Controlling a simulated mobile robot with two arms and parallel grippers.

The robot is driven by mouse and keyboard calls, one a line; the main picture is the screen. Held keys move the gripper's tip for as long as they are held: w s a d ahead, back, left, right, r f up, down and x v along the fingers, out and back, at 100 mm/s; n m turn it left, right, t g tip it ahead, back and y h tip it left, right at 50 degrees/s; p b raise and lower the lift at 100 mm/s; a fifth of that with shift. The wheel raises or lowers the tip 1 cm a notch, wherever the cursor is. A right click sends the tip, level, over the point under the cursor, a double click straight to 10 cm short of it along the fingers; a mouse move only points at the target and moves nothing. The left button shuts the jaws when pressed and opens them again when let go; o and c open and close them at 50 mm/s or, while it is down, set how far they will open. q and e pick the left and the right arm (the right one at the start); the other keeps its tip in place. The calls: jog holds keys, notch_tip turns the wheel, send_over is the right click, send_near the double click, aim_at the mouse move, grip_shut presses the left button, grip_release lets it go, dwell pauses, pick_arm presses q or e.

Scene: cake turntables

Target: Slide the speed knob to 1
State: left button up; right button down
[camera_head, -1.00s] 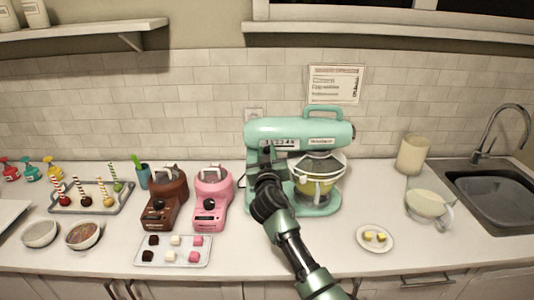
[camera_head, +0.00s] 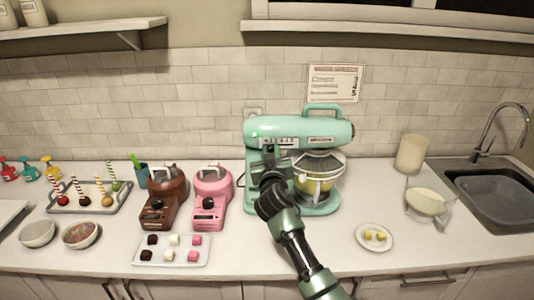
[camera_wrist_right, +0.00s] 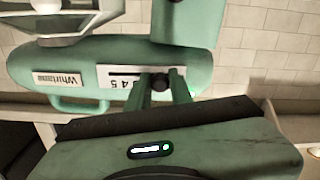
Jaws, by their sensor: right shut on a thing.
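The mint-green stand mixer (camera_head: 325,130) stands against the tiled wall. A white speed scale (camera_head: 281,142) with dark numbers is on its side, and it also shows in the right wrist view (camera_wrist_right: 118,77). In that view the dark round speed knob (camera_wrist_right: 160,82) sits by the right end of the visible scale, which is the left end in the head view. My right gripper (camera_head: 269,150) is at the mixer's side, just below the scale. Its fingers are shut on the knob and hide part of the scale. My left gripper is not in view.
A glass bowl (camera_head: 318,183) sits under the mixer head, right of my gripper. A pink machine (camera_head: 211,190) and a brown one (camera_head: 166,205) stand to the left. A plate (camera_head: 360,242) with yellow pieces lies front right. Counter around that plate is clear.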

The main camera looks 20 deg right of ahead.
jog(key=c, duration=1.3)
grip_release()
jog(key=shift+a, duration=0.1)
jog(key=b+v, duration=0.2)
jog(key=v, duration=0.5)
jog(key=shift+s+a, duration=0.1)
jog(key=shift+s, duration=0.3)
